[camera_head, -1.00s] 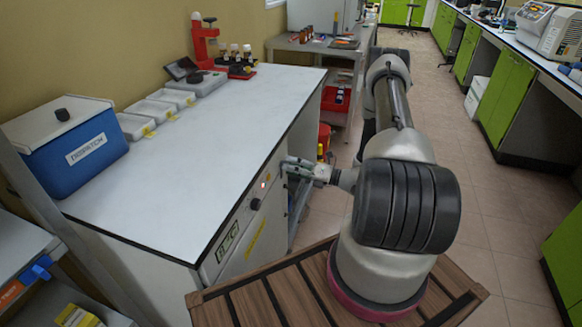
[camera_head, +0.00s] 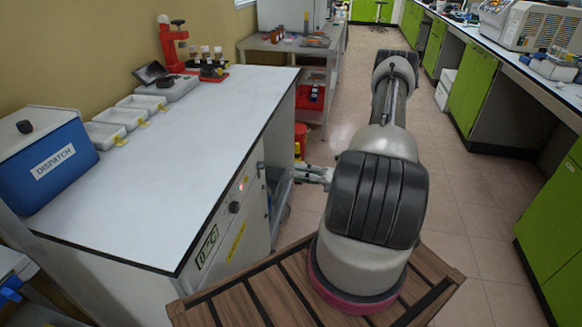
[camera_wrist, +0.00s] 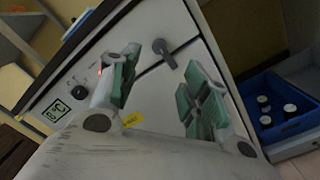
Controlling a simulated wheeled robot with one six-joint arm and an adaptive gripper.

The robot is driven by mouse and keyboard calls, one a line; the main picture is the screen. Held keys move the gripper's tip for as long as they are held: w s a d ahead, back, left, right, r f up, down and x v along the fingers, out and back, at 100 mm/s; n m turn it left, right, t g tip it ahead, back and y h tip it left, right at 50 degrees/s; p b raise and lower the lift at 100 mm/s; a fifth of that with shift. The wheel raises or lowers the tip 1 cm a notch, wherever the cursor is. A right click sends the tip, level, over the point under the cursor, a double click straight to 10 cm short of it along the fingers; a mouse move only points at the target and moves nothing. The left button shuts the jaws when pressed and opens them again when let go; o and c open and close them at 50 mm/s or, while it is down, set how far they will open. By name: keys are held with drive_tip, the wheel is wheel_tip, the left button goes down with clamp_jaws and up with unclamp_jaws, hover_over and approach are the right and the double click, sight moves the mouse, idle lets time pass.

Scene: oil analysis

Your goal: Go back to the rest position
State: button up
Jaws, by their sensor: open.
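My gripper (camera_wrist: 160,95) shows in the wrist view with its two green-padded fingers apart and nothing between them. Behind it is the white front of a cabinet with a dark handle (camera_wrist: 164,53), a green display (camera_wrist: 57,112) and a lit red light. In the head view my gripper (camera_head: 311,174) is small, to the right of the white-topped cabinet (camera_head: 200,150), with a gap between it and the cabinet front. My arm's larger links hide part of the floor to its right.
A side table (camera_head: 290,42) stands behind. Green cupboards (camera_head: 480,95) line the right. The tiled floor between is clear. A blue crate (camera_wrist: 290,122) holds bottles.

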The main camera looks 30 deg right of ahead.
drive_tip(key=s+a+f+n+g+y, duration=0.1)
drive_tip(key=s+a+f+n+g, duration=0.1)
drive_tip(key=s+a+n+g, duration=0.4)
drive_tip(key=s+d+r+n+g+h, duration=0.1)
drive_tip(key=s+d+r+n+g, duration=0.1)
drive_tip(key=s+r+n+g, duration=0.65)
drive_tip(key=s+d+r+n+h, duration=0.1)
drive_tip(key=s+r+n+h, duration=0.3)
drive_tip(key=r+n, duration=0.45)
drive_tip(key=s+d+r+n+h, duration=0.1)
drive_tip(key=r+n+h, duration=0.5)
drive_tip(key=r+n, duration=0.25)
drive_tip(key=s+a+r+n+t+h, duration=0.1)
drive_tip(key=a+r+n+t, duration=0.1)
drive_tip(key=r, duration=0.5)
drive_tip(key=a+r+n+t+h, duration=0.2)
drive_tip(key=a+r+n+t, duration=0.1)
drive_tip(key=r, duration=0.4)
drive_tip(key=shift+s+a+r+n+t, duration=0.3)
drive_tip(key=shift+a+n, duration=0.25)
drive_tip(key=shift+a, duration=0.45)
